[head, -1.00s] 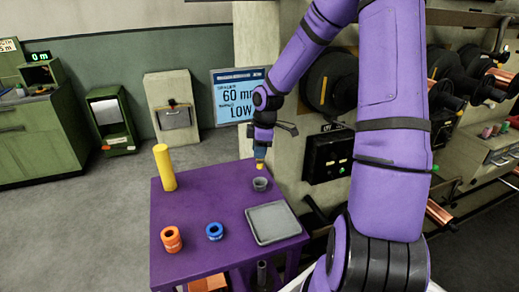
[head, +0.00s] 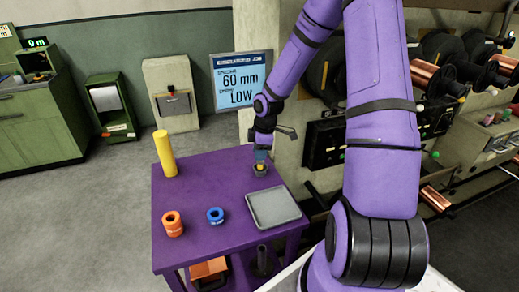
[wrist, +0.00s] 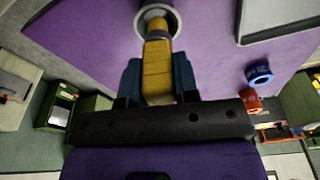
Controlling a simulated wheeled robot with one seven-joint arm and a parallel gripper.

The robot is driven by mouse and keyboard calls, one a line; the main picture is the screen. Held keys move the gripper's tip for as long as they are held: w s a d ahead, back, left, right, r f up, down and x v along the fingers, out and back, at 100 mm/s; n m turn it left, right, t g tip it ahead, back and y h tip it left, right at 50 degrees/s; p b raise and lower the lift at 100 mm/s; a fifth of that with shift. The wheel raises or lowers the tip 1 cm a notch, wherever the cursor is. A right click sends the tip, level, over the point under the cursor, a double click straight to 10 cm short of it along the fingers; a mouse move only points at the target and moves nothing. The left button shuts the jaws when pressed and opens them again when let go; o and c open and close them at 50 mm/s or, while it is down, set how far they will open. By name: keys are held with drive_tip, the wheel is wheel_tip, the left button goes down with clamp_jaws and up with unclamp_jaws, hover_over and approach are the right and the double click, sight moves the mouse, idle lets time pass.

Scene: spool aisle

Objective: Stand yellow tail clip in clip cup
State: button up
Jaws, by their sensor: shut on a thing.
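The yellow tail clip (wrist: 157,72) is between the fingers of my gripper (wrist: 158,85), which is shut on it. In the wrist view the clip's far end reaches into the mouth of the grey clip cup (wrist: 174,20). In the head view my gripper (head: 261,157) is right over the clip cup (head: 261,171) near the far right of the purple table, and a bit of yellow shows at the cup's opening. Whether the clip touches the cup's bottom is hidden.
On the purple table (head: 195,240) stand a yellow post (head: 165,153), an orange ring (head: 172,223), a blue ring (head: 215,215) and a grey tray (head: 274,208). The tray lies close in front of the cup. The table's middle is clear.

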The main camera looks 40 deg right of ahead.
drive_tip(key=o, duration=1)
drive_tip(key=r, duration=0.3)
drive_tip(key=d+r, duration=0.1)
drive_tip(key=r, duration=0.6)
drive_tip(key=shift+s+d, duration=0.25)
drive_tip(key=shift+s, duration=0.1)
drive_tip(key=shift+r, duration=0.35)
